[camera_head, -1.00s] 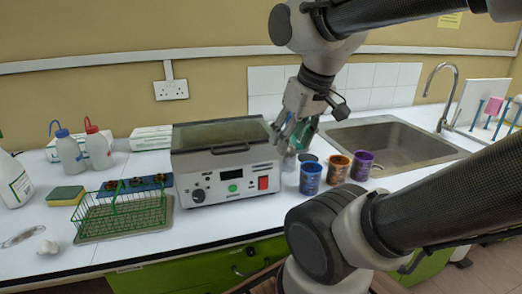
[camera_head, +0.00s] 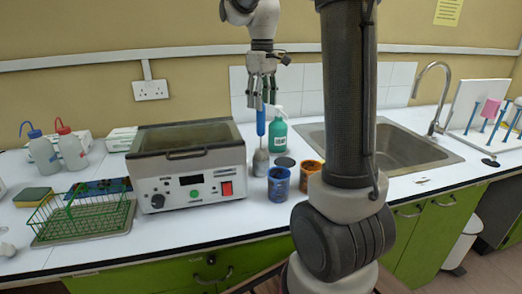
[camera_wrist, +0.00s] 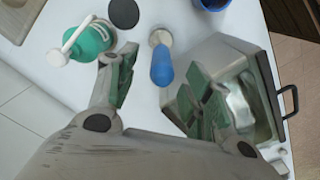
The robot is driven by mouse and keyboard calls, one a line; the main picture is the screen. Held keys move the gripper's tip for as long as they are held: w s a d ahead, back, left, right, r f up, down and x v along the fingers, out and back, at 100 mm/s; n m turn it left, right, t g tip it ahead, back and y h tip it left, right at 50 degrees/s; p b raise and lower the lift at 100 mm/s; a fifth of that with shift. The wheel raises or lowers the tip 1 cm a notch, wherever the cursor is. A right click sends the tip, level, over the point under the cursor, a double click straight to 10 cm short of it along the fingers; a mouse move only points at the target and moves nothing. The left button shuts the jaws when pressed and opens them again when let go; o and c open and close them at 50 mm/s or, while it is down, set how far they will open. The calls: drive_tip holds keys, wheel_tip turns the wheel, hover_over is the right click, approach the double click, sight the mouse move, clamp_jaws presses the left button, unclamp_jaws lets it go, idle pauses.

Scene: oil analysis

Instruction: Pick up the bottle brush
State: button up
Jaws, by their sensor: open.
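The bottle brush has a blue handle (camera_head: 260,122) and a grey-white lower end (camera_head: 261,160). It stands upright on the white bench between the silver bath and the green pump bottle. My gripper (camera_head: 262,92) is open and empty, pointing down above the brush, with its fingertips near the top of the handle. In the wrist view, the blue handle (camera_wrist: 162,68) shows in the gap between my two spread fingers (camera_wrist: 158,82). White space shows on the left of the handle. I cannot tell exactly how high the fingertips are over it.
The silver bath (camera_head: 188,165) stands close left of the brush. The green pump bottle (camera_head: 278,135) is close behind right. A dark disc (camera_head: 285,162), a blue cup (camera_head: 278,184) and an orange cup (camera_head: 310,172) are nearby. The sink (camera_head: 395,145) lies right.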

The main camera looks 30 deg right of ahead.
sight(261, 121)
drive_tip(key=f, duration=0.7)
drive_tip(key=shift+w+a+f, duration=0.1)
drive_tip(key=shift+a+f, duration=0.05)
drive_tip(key=shift+a, duration=0.05)
drive_tip(key=c, duration=1.1)
